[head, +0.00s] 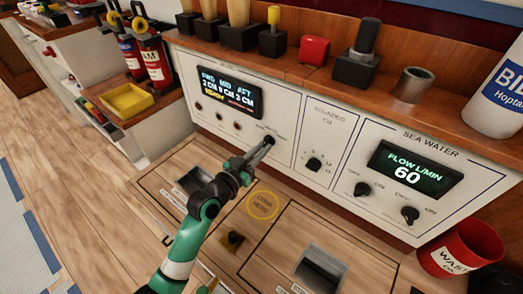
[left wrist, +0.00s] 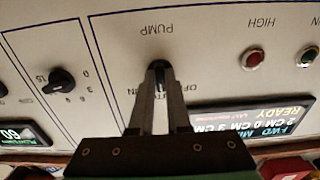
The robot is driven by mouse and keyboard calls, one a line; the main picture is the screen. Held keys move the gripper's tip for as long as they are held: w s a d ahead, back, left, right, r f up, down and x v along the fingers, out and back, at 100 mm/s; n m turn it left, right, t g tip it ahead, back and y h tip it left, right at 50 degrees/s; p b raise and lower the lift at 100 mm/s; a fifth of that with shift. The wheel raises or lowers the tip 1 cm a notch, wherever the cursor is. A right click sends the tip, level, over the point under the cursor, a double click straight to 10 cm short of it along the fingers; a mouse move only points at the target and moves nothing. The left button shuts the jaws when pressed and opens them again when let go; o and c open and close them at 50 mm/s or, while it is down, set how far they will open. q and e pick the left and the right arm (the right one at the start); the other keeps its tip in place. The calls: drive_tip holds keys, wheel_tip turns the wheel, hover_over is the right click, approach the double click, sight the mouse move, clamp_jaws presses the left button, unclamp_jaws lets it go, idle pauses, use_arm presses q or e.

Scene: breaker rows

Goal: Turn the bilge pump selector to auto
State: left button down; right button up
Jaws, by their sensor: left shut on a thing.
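The bilge pump selector is a small black knob (left wrist: 158,66) on the white panel (head: 305,115), under a display (head: 229,92) that reads READY. In the left wrist view the panel appears upside down, with PUMP lettered beside the knob and other position lettering partly covered by the fingers. My left gripper (head: 267,143) reaches the panel from below; in the left wrist view its fingers (left wrist: 158,82) are shut on the knob. The fingers hide most of the knob in the head view, and I cannot read its setting. My right gripper is not in view.
A sounder knob (head: 314,164) and two sea water knobs (head: 362,189) (head: 410,214) sit to the right. Red and green indicators (left wrist: 252,57) are near the selector. A red bin (head: 460,248) stands at lower right. The floor hatches (head: 325,245) lie below the panel.

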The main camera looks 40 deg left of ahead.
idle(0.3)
use_arm(q)
drive_tip(key=c, duration=0.9)
unclamp_jaws()
drive_tip(key=s+p, duration=0.1)
drive_tip(key=s, duration=0.2)
drive_tip(key=s+d+p, duration=0.1)
drive_tip(key=s, duration=0.3)
drive_tip(key=s+p, duration=0.1)
drive_tip(key=s, duration=0.3)
drive_tip(key=shift+s+d, duration=0.25)
drive_tip(key=shift+d, duration=0.05)
